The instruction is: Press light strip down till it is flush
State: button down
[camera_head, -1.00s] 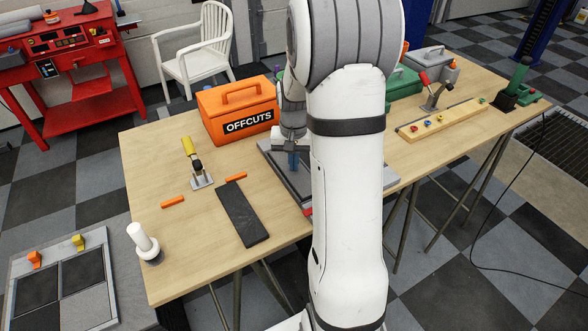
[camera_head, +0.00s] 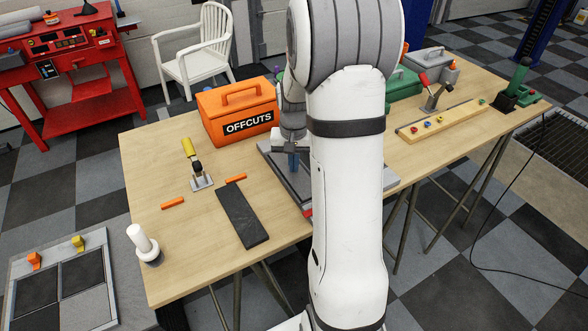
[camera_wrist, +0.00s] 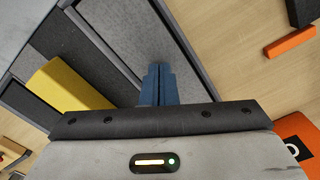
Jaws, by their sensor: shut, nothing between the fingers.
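The light strip (camera_wrist: 128,28) shows in the wrist view as a pale grey band in a dark-framed tray, beside a darker grey strip (camera_wrist: 92,62). My gripper (camera_wrist: 158,72) is shut and empty, its blue fingertips together over the light strip near its dark dividing edge. I cannot tell whether they touch it, or whether the strip is flush. In the head view my gripper (camera_head: 293,163) points down over the tray (camera_head: 272,152); my arm hides most of the tray and the strip.
A yellow block (camera_wrist: 68,88) lies on the tray close to my gripper. An orange OFFCUTS box (camera_head: 225,125) stands behind. A dark slab (camera_head: 242,218), orange pieces (camera_head: 173,203) and a yellow-handled clamp (camera_head: 196,165) lie left. A wooden board (camera_head: 443,121) lies right.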

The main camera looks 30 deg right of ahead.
notch_tip(320, 180, up, 8)
jog(key=p, duration=0.4)
jog(key=shift+f, duration=0.25)
dwell(0.4)
jog(key=s+a+r+n+t, duration=0.1)
jog(key=s+a+r+n, duration=0.1)
jog(key=s, duration=0.4)
jog(key=s+a+r+n+t, duration=0.1)
jog(key=s+a+r, duration=0.4)
jog(key=s+a, duration=0.2)
jog(key=s+a+r+n+t, duration=0.1)
jog(key=s+a+r+n, duration=0.1)
jog(key=s+a+r, duration=0.2)
jog(key=s+a, duration=0.1)
jog(key=s, duration=0.1)
jog(key=shift+s+r+n, duration=0.2)
jog(key=shift+s+n, duration=0.1)
